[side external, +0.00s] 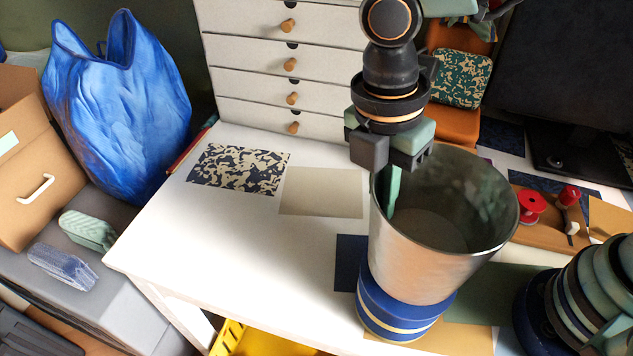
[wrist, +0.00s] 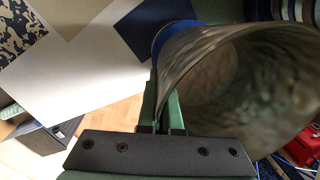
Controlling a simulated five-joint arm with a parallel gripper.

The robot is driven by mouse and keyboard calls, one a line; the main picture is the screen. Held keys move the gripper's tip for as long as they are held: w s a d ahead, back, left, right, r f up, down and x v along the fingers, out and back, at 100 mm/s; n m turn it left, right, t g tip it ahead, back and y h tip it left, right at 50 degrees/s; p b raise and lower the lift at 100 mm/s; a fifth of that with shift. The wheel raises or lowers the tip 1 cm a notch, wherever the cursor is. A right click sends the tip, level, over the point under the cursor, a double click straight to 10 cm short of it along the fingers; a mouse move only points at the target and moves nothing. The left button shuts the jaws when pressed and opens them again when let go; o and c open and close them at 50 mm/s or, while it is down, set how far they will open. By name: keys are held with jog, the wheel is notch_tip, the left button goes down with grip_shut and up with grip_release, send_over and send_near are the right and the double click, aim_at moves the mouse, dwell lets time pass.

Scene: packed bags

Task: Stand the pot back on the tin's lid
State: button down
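The pot (side external: 420,262) is a large, open, silver metal vessel, roughly upright, and its inside shows in the wrist view (wrist: 205,85). Its lower end overlaps the top of the blue tin (side external: 400,318), which has cream bands; the lid is hidden, and I cannot tell whether the pot rests on it. The tin shows as a blue edge behind the pot in the wrist view (wrist: 172,36). My gripper (side external: 390,195) is at the pot's left rim, one green finger inside the wall and the other outside. In the wrist view the fingers (wrist: 162,108) are close together around the rim.
A striped dark and green round object (side external: 585,305) stands close to the right. A wooden board (side external: 540,215) with red items lies behind the pot. White drawers (side external: 290,65) stand at the back. The white table (side external: 240,245) is clear to the left, apart from flat cards.

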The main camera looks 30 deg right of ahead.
jog(key=shift+f, duration=0.3)
jog(key=shift+f, duration=0.25)
jog(key=c, duration=1.1)
grip_release()
notch_tip(320, 180, up, 12)
jog(key=r, duration=0.1)
jog(key=w+d+f+m+t, duration=0.2)
jog(key=d+m+t, duration=0.1)
jog(key=d+m, duration=0.8)
jog(key=w+d+f+m+t, duration=0.3)
jog(key=d+m, duration=0.7)
jog(key=d, duration=0.3)
jog(key=shift+m+y, duration=0.4)
